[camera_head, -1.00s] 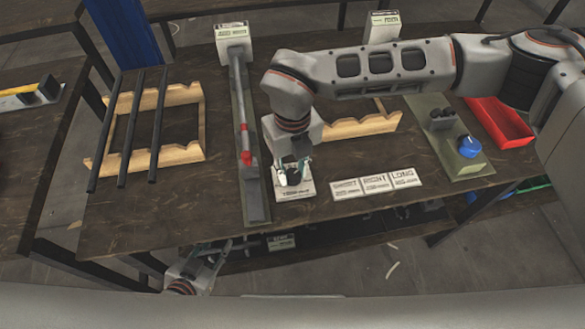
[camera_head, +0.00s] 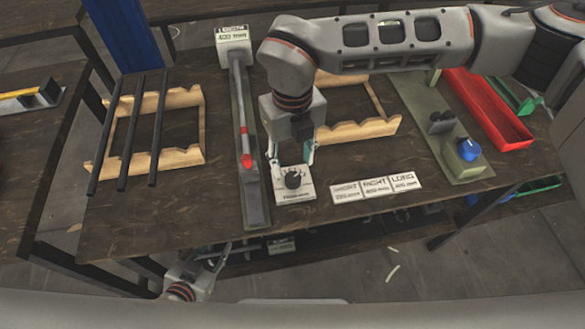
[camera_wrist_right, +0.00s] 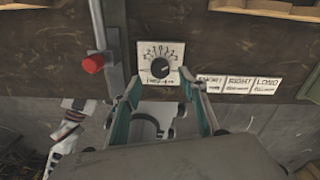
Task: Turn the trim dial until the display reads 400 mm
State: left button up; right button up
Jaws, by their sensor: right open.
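The trim dial (camera_head: 292,180) is a black knob on a white plate with a printed scale, at the table's front edge. It also shows in the right wrist view (camera_wrist_right: 160,68), its pointer mark visible. My right gripper (camera_head: 291,158) is open and empty, its fingertips behind and above the dial, apart from the knob. In the right wrist view its two fingers (camera_wrist_right: 161,92) are spread below the dial plate. The display (camera_head: 232,36) on the white box at the rail's far end appears to read 400 mm. My left gripper (camera_head: 216,256) hangs low before the table, fingers apart, empty.
A rail with a red-marked slider (camera_head: 246,160) runs left of the dial. Label cards (camera_head: 375,187) lie to its right. Wooden racks (camera_head: 180,158), one with black rods, a blue-knobbed fixture (camera_head: 468,150) and a red tray (camera_head: 490,112) are on the table.

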aim_at(292, 177)
notch_tip(292, 177, up, 6)
jog(key=shift+r, duration=0.2)
jog(key=shift+s, duration=0.1)
dwell(0.5)
